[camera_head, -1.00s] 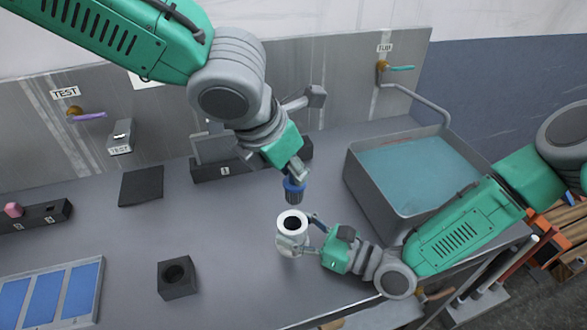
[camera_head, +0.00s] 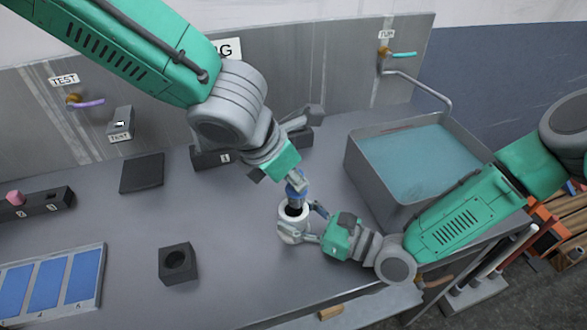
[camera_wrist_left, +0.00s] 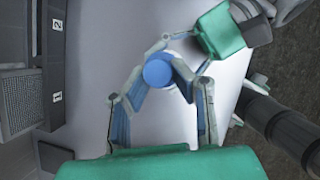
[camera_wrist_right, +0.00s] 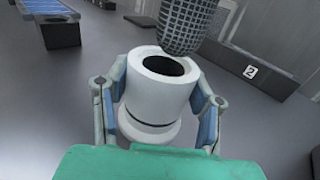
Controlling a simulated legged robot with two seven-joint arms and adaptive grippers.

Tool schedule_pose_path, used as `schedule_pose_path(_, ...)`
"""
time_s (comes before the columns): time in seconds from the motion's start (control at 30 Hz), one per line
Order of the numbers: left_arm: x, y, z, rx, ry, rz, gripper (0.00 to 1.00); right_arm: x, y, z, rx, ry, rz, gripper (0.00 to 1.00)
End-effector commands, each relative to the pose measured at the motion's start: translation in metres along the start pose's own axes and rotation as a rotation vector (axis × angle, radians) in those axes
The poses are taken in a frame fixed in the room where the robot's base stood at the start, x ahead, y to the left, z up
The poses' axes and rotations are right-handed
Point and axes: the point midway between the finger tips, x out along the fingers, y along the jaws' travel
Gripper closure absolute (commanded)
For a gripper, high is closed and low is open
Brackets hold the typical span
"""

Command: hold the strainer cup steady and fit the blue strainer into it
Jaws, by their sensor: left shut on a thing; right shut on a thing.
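The white strainer cup (camera_head: 293,229) stands at the middle of the grey table, its dark round opening facing up. My right gripper (camera_head: 308,224) is shut on it from the right; the right wrist view shows the cup (camera_wrist_right: 155,98) between the fingers. The blue strainer (camera_head: 296,193) is held by my left gripper (camera_head: 296,178), which is shut on its top. Its blue round top shows in the left wrist view (camera_wrist_left: 158,73). In the right wrist view, the strainer's dark mesh body (camera_wrist_right: 187,25) hangs above the cup, toward the rim's far right side, apart from the opening.
A water-filled tub (camera_head: 352,165) stands to the right behind my right arm. A dark block with a round hole (camera_head: 178,265) sits left of the cup. A black flat pad (camera_head: 142,173) and a tray with blue panels (camera_head: 100,270) lie farther left.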

Motion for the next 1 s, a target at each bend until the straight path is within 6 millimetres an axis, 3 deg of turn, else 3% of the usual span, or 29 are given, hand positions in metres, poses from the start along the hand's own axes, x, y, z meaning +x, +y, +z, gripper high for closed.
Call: schedule_pose_path(1.0,-0.0018,0.0021,-0.0055,-0.003,-0.004,-0.002,1.00,-0.0001,0.0005,-0.0004,0.001,0.001,0.001,0.85)
